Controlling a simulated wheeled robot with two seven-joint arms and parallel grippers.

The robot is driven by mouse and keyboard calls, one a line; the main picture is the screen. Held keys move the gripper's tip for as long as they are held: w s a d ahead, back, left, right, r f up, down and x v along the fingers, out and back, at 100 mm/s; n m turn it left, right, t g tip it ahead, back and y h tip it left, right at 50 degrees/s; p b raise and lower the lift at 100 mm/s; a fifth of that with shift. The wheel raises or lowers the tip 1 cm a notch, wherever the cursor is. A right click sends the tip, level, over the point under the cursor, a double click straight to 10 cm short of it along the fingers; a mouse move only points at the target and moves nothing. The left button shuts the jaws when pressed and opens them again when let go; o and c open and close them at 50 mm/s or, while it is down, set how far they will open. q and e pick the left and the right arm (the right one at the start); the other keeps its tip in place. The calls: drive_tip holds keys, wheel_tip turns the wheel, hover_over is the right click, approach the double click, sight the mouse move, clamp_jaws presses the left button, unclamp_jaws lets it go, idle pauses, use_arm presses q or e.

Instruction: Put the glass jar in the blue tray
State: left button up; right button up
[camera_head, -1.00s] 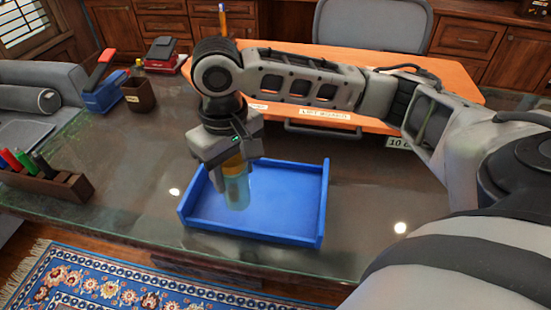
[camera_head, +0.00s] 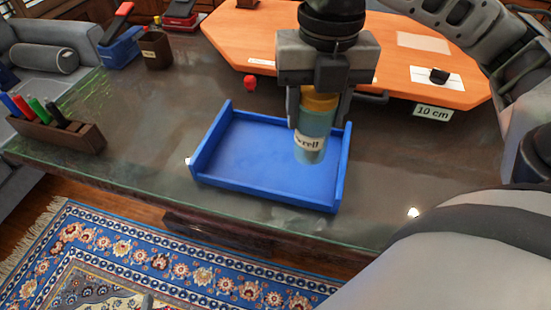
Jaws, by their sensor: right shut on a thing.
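The glass jar (camera_head: 311,146) has a yellow-orange lid and a light label, and it is upright in my right gripper (camera_head: 318,98). The gripper points down and is shut on the jar near its lid. The jar is over the right part of the blue tray (camera_head: 240,187), inside its outline in this view. I cannot tell whether the jar's bottom touches the tray floor. The tray is otherwise empty and lies on the dark glass-topped desk. My left gripper is not in view.
An orange board (camera_head: 430,75) lies behind the tray, with a "10 cm" label (camera_head: 432,113) at its front edge. A wooden holder with markers (camera_head: 60,135) is at the left. A brown cup (camera_head: 157,50) and a blue stapler-like item (camera_head: 120,44) stand at the back left.

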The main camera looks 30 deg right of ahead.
drive_tip(key=n, duration=0.2)
drive_tip(key=s+n, duration=0.1)
drive_tip(key=s+d+n, duration=0.1)
drive_tip(key=n, duration=0.1)
drive_tip(key=shift+r+n+b, duration=0.2)
drive_tip(key=shift+n+b, duration=0.1)
drive_tip(key=shift+n, duration=0.6)
drive_tip(key=w+f+b, duration=0.1)
drive_tip(key=w+f, duration=0.5)
drive_tip(key=w+f+b, duration=0.2)
drive_tip(key=w+f, duration=0.5)
drive_tip(key=shift+w+d, duration=0.1)
drive_tip(key=shift+w, duration=0.15)
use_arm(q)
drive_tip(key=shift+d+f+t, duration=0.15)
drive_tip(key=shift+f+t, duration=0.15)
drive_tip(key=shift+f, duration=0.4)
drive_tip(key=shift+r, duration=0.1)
